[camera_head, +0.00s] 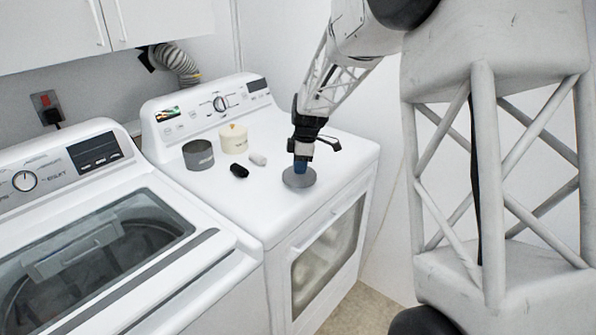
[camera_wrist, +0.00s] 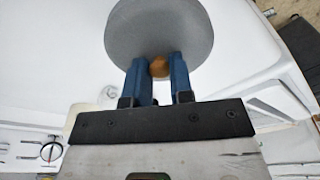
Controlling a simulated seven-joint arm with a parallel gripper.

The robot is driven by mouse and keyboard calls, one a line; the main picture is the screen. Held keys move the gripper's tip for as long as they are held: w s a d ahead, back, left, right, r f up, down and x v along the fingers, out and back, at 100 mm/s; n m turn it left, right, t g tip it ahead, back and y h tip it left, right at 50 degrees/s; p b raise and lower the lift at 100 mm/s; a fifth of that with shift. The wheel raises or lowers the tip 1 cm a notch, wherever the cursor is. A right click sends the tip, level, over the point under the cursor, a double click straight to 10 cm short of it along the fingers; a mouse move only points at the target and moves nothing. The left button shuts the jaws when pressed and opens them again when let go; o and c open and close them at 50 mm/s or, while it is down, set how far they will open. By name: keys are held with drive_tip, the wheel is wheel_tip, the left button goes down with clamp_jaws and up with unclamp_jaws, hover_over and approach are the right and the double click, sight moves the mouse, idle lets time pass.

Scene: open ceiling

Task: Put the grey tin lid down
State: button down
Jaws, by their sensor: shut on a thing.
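The grey tin lid (camera_head: 298,178) is a flat round disc over the right part of the white dryer top in the head view. It also shows in the wrist view (camera_wrist: 158,28), with an orange-brown knob (camera_wrist: 159,67) at its near side. My gripper (camera_head: 300,163) points down at the lid. In the wrist view its blue fingers (camera_wrist: 160,80) are shut on the knob, one on each side. The lid lies at or just above the dryer top; I cannot tell whether it touches. A grey tin (camera_head: 198,155) without a lid stands left on the dryer.
The dryer top (camera_head: 265,205) is clear in front of the tin. A cream lidded canister (camera_head: 233,138), a black item (camera_head: 239,171) and a white item (camera_head: 258,159) stand or lie near the tin. A washer (camera_head: 110,250) is at left.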

drive_tip(key=shift+w+a+f, duration=0.1)
drive_tip(key=shift+w+a, duration=0.05)
drive_tip(key=shift+w, duration=1.2)
drive_tip(key=shift+f, duration=1.75)
drive_tip(key=shift+f, duration=0.15)
drive_tip(key=c, duration=1)
unclamp_jaws()
